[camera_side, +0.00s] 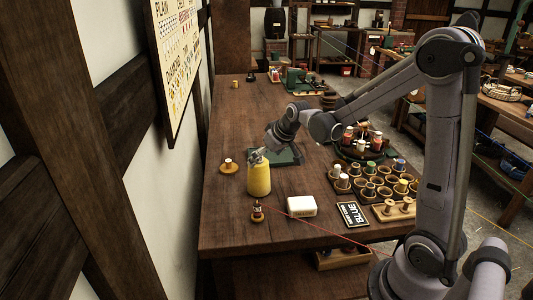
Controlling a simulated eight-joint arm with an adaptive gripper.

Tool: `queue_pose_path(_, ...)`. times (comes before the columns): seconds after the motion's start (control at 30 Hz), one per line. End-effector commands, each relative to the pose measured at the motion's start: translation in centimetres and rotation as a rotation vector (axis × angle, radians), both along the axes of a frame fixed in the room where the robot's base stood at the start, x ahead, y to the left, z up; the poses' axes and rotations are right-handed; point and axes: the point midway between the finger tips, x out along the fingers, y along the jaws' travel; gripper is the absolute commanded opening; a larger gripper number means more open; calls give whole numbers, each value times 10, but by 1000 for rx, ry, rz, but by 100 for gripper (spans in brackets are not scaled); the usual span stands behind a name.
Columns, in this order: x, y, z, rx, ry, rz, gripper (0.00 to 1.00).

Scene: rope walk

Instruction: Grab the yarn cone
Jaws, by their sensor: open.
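The yarn cone (258,180) is yellow and stands upright on the wooden table, left of the middle. My gripper (257,157) reaches in from the right and is at the cone's top. Its fingers are small in this view and look open. I cannot tell whether they touch the cone or stand on both sides of its tip. The cone's lower body is in plain view.
A small spool on a round base (229,166) stands left of the cone. A rack of cups (368,191) is at right. A dark green mat (288,156) lies behind.

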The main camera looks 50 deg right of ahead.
Motion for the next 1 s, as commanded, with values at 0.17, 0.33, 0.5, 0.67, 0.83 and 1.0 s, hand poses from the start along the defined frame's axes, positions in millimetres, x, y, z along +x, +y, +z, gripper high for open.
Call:
queue_pose_path(0.17,14,-1,-12,0,0,1,93)
queue_pose_path(0.33,26,-2,-27,0,0,0,93)
queue_pose_path(0.5,32,-3,-37,0,0,0,93)
queue_pose_path(0.67,33,-4,-38,0,0,0,93)
queue_pose_path(0.83,32,-4,-38,0,0,0,78)
queue_pose_path(1.0,32,-4,-38,0,0,0,29)
